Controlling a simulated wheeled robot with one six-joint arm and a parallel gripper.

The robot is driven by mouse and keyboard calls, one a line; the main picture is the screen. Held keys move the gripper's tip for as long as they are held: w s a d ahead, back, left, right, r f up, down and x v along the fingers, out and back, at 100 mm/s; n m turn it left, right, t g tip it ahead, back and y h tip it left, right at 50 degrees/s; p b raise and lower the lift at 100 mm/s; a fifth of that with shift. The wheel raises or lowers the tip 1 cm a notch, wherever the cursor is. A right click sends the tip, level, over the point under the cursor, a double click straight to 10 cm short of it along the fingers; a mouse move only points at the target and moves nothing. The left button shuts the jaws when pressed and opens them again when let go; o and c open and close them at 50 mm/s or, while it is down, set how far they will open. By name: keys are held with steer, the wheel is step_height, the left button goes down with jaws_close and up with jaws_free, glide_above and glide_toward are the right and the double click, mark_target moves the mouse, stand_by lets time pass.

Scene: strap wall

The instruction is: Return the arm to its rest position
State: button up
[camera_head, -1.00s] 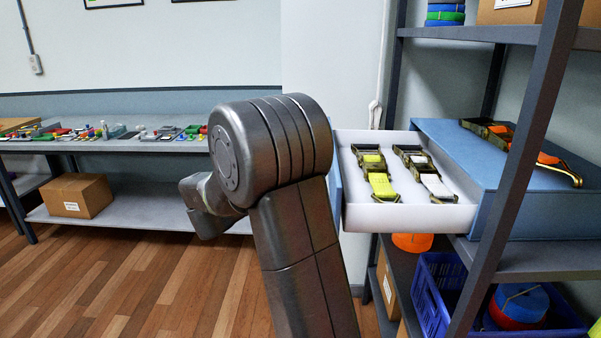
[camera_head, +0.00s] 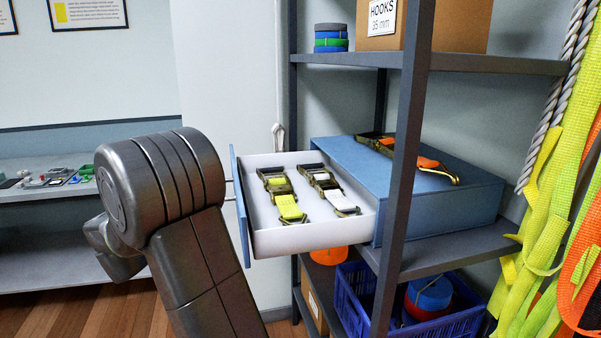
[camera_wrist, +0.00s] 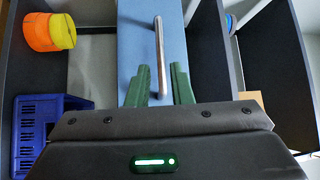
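My arm stands at the left of the open blue drawer (camera_head: 240,215) in the head view; its gripper is hidden there. In the wrist view my gripper (camera_wrist: 159,78) has two green fingers set apart. The metal drawer handle (camera_wrist: 158,40) shows in the gap between them, against the blue drawer front (camera_wrist: 130,30). Gaps show at the handle's sides, and I cannot tell how deep it lies between the fingers. The white drawer tray (camera_head: 300,242) holds a yellow-strapped ratchet buckle (camera_head: 287,205) and a white-strapped one (camera_head: 342,200).
A grey shelf post (camera_head: 405,170) stands right of the drawer. An orange-strapped ratchet (camera_head: 435,168) lies on the blue cabinet (camera_head: 465,210). A blue crate (camera_head: 350,300) sits below, and straps (camera_head: 545,220) hang at the far right. A workbench (camera_head: 50,190) is at the left.

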steer(key=p+x, duration=0.1)
steer(key=x, duration=0.7)
steer(key=shift+w+d, duration=0.2)
steer(key=shift+w, duration=0.1)
steer(key=shift+r, duration=0.1)
